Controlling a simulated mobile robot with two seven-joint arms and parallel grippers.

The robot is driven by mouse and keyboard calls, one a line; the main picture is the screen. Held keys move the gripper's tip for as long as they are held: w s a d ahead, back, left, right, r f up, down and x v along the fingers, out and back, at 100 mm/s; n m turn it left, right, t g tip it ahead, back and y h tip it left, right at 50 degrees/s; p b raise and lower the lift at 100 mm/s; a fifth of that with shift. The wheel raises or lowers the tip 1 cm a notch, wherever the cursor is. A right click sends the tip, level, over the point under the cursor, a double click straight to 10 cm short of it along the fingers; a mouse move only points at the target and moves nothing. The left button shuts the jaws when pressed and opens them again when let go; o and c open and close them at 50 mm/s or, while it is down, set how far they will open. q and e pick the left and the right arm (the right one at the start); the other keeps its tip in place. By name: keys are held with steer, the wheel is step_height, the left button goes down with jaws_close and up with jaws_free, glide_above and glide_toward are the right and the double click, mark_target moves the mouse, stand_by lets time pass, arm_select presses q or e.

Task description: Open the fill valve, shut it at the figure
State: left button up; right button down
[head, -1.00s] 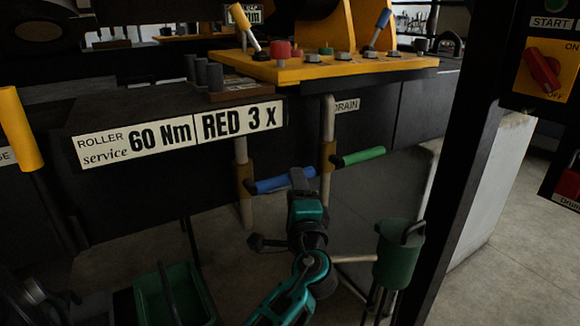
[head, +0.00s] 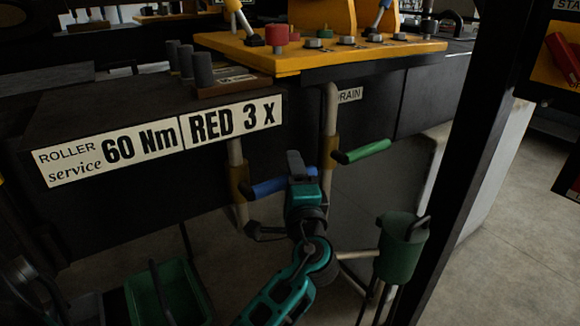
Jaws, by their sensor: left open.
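Two pipes come down below the yellow panel, each with a lever valve. The left one has a blue lever (head: 268,187), the right one a green lever (head: 366,151). A DRAIN label (head: 350,95) sits beside the right pipe. No fill label is readable, and I see no gauge or figure for the fill. My left gripper (head: 294,163), teal and dark, is open in front of the blue lever and hides part of it. I cannot tell whether it touches the lever. My right gripper is out of view.
A yellow panel (head: 300,62) with knobs overhangs the pipes. A dark green can (head: 398,252) stands right of my arm, and a green tray (head: 186,296) lies lower left. A dark post (head: 466,150) rises at right. Floor shows at far right.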

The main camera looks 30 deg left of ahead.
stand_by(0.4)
arm_select(q)
jaws_close()
stand_by(0.4)
